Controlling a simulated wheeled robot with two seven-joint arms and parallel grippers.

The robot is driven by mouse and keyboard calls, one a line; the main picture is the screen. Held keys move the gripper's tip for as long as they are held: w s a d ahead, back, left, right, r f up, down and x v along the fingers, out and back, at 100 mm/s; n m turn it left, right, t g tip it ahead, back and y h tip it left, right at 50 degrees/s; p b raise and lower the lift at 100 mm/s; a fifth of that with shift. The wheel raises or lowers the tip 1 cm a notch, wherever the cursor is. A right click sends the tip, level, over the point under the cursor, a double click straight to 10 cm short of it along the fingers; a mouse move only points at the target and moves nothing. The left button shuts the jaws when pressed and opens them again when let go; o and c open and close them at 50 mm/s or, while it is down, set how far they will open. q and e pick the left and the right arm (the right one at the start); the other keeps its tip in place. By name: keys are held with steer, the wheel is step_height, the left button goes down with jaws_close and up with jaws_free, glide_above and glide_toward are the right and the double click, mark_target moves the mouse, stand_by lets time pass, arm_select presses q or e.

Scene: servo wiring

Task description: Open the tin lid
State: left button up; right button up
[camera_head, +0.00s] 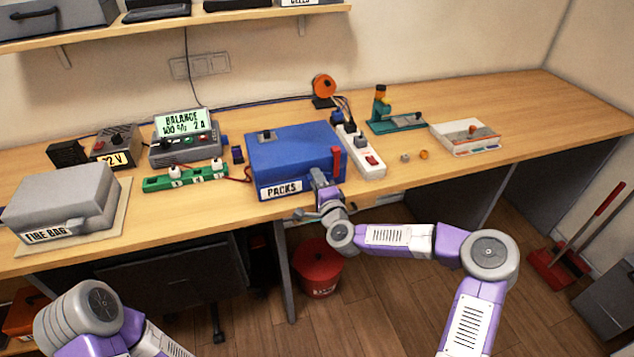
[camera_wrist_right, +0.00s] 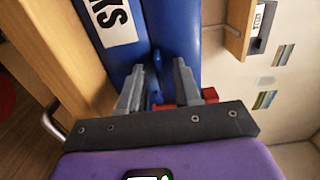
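The tin is a blue box (camera_head: 290,160) labelled PACKS, with its lid down, near the front edge of the bench. A small grey-black knob (camera_head: 265,135) sits on the lid and a red upright piece (camera_head: 336,163) is at its right corner. My right gripper (camera_head: 318,178) is at the tin's front face, right of the label. In the right wrist view its two grey fingers (camera_wrist_right: 158,88) are apart, with a small blue tab (camera_wrist_right: 157,62) of the tin between and beyond them. Contact cannot be told. My left gripper is out of view; only my left arm links show.
A grey FIRE BAG box (camera_head: 65,200) stands at left. A green strip (camera_head: 185,178) and a charger (camera_head: 186,140) are left of the tin. A white power strip (camera_head: 360,152) stands close on its right. Bench space at far right is clear.

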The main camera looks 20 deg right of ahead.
jaws_close()
stand_by(1.4)
